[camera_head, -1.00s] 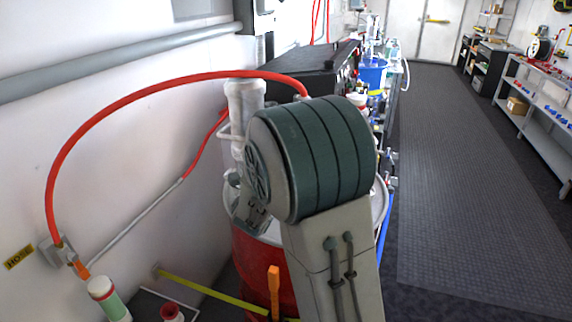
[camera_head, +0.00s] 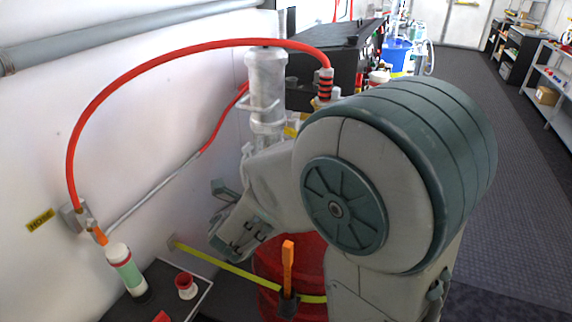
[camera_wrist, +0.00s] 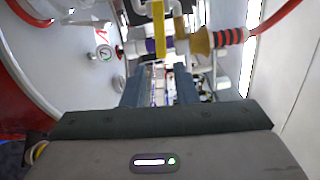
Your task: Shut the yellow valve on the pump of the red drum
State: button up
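The yellow valve handle (camera_wrist: 157,28) stands upright in the upper middle of the wrist view, in front of white and purple pipe fittings. My gripper (camera_wrist: 158,88) shows below it, with two dark fingers apart and no object clearly held between them. I cannot tell whether a finger touches the handle. In the head view the pale pump (camera_head: 266,82) rises behind my arm, and a small yellow part shows beside it. The red drum (camera_head: 268,262) is partly hidden by my arm.
A red hose (camera_head: 165,65) arches from the wall fitting to the pump's outlet. A yellow strap (camera_head: 225,265) with an orange handle (camera_head: 288,268) crosses the drum. The wall is close on the left; the aisle at right is clear.

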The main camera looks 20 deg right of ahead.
jog(key=c, duration=0.4)
jog(key=shift+f+b, duration=0.35)
jog(key=shift+b, duration=0.05)
grip_shut()
notch_tip(320, 180, down, 9)
jog(key=w+d+m+t+h+b, duration=0.1)
jog(key=w+m+t+h+b, duration=0.1)
jog(key=m+b, duration=1.55)
jog(key=w+d+r+p, duration=0.3)
jog(key=w+d+r, duration=0.3)
jog(key=d, duration=0.1)
jog(key=shift+w+r+m, duration=0.25)
jog(key=shift+r+m, duration=0.05)
jog(key=shift+m, duration=0.15)
